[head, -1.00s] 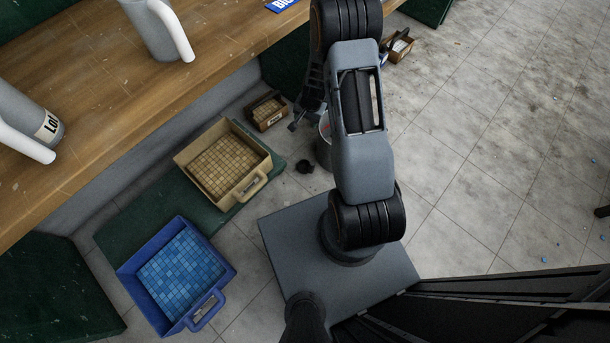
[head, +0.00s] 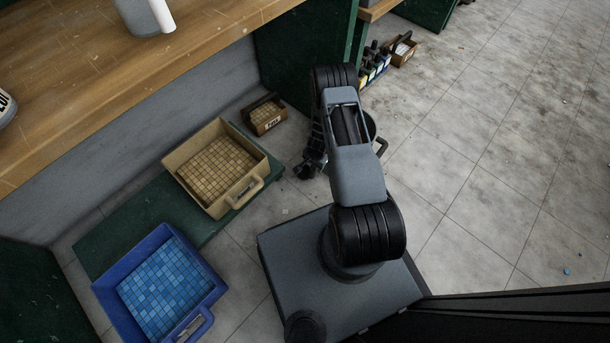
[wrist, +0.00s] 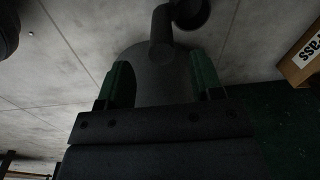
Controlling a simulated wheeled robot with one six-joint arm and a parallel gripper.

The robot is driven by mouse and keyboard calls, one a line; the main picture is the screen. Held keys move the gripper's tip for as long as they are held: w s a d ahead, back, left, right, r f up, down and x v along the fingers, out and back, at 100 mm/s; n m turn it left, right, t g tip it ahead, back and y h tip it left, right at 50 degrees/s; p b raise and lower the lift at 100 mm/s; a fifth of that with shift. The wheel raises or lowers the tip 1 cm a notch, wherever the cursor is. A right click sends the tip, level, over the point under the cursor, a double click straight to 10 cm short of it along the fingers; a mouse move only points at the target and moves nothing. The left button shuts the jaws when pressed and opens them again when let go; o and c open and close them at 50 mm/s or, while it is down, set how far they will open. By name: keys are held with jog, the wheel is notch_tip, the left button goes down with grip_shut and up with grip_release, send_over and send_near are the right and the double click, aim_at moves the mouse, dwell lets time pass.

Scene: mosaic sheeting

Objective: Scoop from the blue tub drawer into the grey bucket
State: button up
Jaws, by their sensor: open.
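The blue tub drawer (head: 107,300), filled with small blue tiles, is at the lower left in the head view. My gripper (head: 311,166) is low over the floor, right of the beige tub, partly hidden by my arm. In the wrist view, my gripper (wrist: 158,72) has its green-sided fingers apart. A dark grey rounded thing with a neck and round black end (wrist: 162,60) shows between them; I cannot tell if they touch. A round container with a dark handle (head: 371,126), perhaps the grey bucket, is mostly hidden behind my arm.
A beige tub (head: 185,185) of tan tiles sits on a green board (head: 100,240). A wooden bench (head: 100,90) overhangs at left.

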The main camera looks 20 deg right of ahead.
aim_at(313, 169)
jog(key=shift+w+a+f+b, duration=0.15)
jog(key=shift+f+b, duration=0.6)
jog(key=shift+f, duration=0.7)
jog(key=shift+w+f+b, duration=0.15)
jog(key=shift+f+b, duration=0.55)
jog(key=shift+f, duration=0.7)
jog(key=shift+r, duration=0.1)
grip_shut()
